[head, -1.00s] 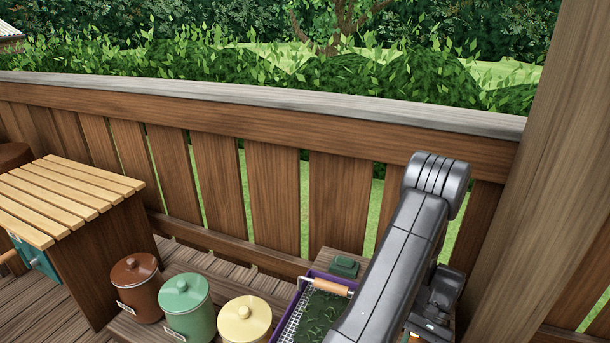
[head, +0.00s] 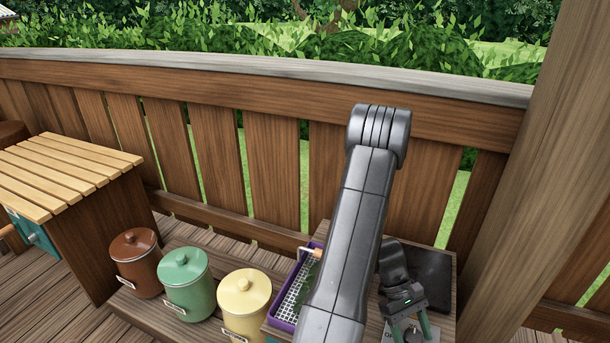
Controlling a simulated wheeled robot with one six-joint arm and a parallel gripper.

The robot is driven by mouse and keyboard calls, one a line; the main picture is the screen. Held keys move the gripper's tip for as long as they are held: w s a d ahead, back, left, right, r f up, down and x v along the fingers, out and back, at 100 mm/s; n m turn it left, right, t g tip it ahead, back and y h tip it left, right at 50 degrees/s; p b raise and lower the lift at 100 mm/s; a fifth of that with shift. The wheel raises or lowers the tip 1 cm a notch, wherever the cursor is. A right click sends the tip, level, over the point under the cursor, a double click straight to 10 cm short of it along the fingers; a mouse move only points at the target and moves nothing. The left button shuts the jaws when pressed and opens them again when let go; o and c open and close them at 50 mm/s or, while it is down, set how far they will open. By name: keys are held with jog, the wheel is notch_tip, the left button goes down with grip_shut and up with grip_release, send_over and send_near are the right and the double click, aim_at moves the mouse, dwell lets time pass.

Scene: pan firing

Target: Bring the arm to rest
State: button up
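My arm (head: 358,220) rises from the bottom of the head view and bends over in front of the fence. My gripper (head: 411,328) hangs at the lower right, pointing down, with its two greenish fingers apart. A dark grey, rounded shape shows low between or behind the fingers, over a pale surface. I cannot tell whether the fingers touch it, and the bottom edge of the picture cuts off the view there.
A purple tray (head: 284,325) with white mesh and green leaves is partly hidden behind my arm. Brown (head: 137,265), green (head: 187,287) and yellow (head: 245,307) lidded canisters stand left of it. A dark flat panel (head: 431,272) lies right of my gripper. A wooden post (head: 545,170) stands at right.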

jog(key=n+t+h+b, duration=0.1)
jog(key=n+h+b, duration=0.1)
jog(key=n, duration=0.1)
jog(key=shift+f, duration=0.2)
jog(key=shift+r+n+t+h+b, duration=0.15)
jog(key=shift+n+t+h+b, duration=0.6)
jog(key=shift+n+b, duration=0.4)
